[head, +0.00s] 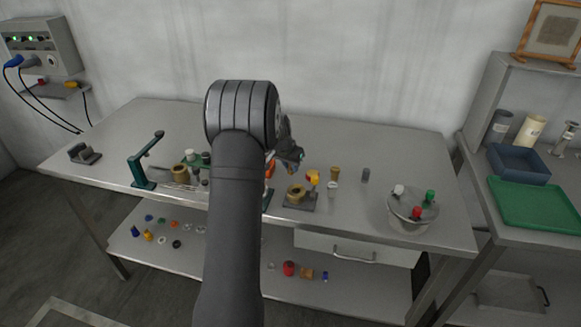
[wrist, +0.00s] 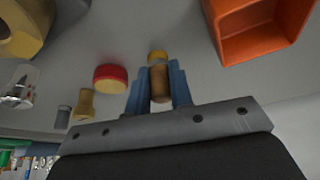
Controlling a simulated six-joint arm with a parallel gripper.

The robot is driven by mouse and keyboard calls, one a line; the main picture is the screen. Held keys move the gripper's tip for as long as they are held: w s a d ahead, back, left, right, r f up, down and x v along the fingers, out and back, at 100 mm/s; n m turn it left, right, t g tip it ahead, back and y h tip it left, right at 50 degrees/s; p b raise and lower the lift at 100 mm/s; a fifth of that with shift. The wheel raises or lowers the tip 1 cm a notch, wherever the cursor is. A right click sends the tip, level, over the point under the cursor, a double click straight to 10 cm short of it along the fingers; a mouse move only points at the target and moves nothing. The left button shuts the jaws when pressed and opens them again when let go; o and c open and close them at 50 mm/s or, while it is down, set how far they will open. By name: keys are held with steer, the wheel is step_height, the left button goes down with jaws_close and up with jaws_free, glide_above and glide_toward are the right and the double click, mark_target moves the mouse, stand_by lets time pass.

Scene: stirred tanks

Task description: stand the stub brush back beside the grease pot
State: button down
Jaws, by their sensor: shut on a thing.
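My gripper (wrist: 158,74) is shut on a small tan cylinder with a yellow end, which looks like the stub brush (wrist: 159,82); it sits between the two blue fingers. I cannot tell whether the brush touches the bench.
An orange open bin (wrist: 262,32) is right of the fingers. A brass ring on a grey plate (head: 297,194), a brass cup (head: 334,173) and a grey cylinder (head: 365,175) stand nearby. A grey bowl (head: 412,217) is farther right. The back of the bench is clear.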

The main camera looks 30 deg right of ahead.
steer(key=shift+f, duration=0.3)
steer(key=shift+f, duration=0.15)
steer(key=c, duration=1.3)
jaws_free()
steer(key=shift+r, duration=0.35)
steer(key=v, duration=1.1)
steer(key=shift+s+a+r, duration=0.15)
steer(key=shift+a+r, duration=0.05)
steer(key=shift+r, duration=0.1)
steer(key=shift+f, duration=0.1)
